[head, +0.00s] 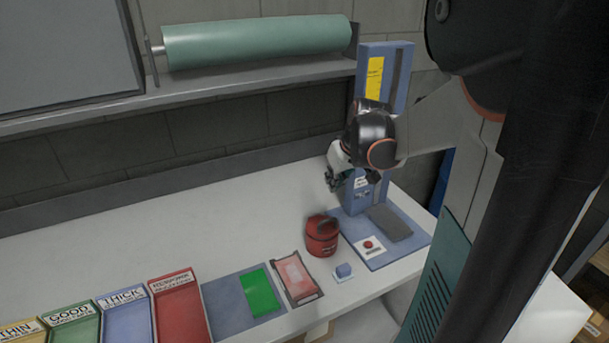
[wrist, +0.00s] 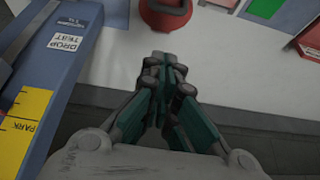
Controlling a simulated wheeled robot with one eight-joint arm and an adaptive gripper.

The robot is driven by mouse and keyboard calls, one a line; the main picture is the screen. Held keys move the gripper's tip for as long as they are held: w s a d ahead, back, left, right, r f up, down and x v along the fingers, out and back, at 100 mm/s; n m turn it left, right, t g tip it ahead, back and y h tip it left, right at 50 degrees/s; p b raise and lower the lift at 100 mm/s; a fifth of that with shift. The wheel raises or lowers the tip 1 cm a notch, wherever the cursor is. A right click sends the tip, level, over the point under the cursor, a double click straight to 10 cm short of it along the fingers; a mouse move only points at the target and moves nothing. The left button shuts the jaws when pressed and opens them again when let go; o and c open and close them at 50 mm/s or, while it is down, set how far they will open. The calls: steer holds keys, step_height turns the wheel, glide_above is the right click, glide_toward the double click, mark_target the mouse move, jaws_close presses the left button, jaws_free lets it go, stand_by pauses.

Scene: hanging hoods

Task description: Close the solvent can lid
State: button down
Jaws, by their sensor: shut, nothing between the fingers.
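The solvent can (head: 321,240) is a red round can on the white bench, left of the blue test stand. A dark piece, seemingly its lid, shows at its top (head: 325,224); I cannot tell clearly whether it is open or shut. My gripper (head: 334,186) is shut and empty, above the bench, behind the can and apart from it. In the wrist view the can (wrist: 165,14) is cut off by the top edge, beyond the shut fingertips of my gripper (wrist: 164,62).
The blue test stand (head: 386,85) rises close beside my gripper. In front lie a small blue block (head: 343,271), a pink tray (head: 296,277), a green sheet (head: 262,292) and several coloured labelled bins (head: 181,311). A green roll (head: 255,44) hangs above. The bench left of the can is clear.

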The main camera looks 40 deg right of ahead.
steer(key=b, duration=0.6)
glide_above(329, 221)
steer(key=w, duration=0.3)
step_height(329, 221, down, 7)
steer(key=f+b, duration=0.1)
steer(key=s+f+b, duration=0.1)
steer(key=f, duration=0.1)
steer(key=shift+s+d+f, duration=0.15)
steer(key=shift+d, duration=0.05)
steer(key=shift+s+f, duration=0.1)
steer(key=shift+f, duration=0.25)
steer(key=shift+s+a+f+t+b, duration=0.2)
steer(key=shift+s+f+t+b, duration=0.35)
steer(key=shift+s+f+t, duration=0.25)
steer(key=shift+r, duration=0.15)
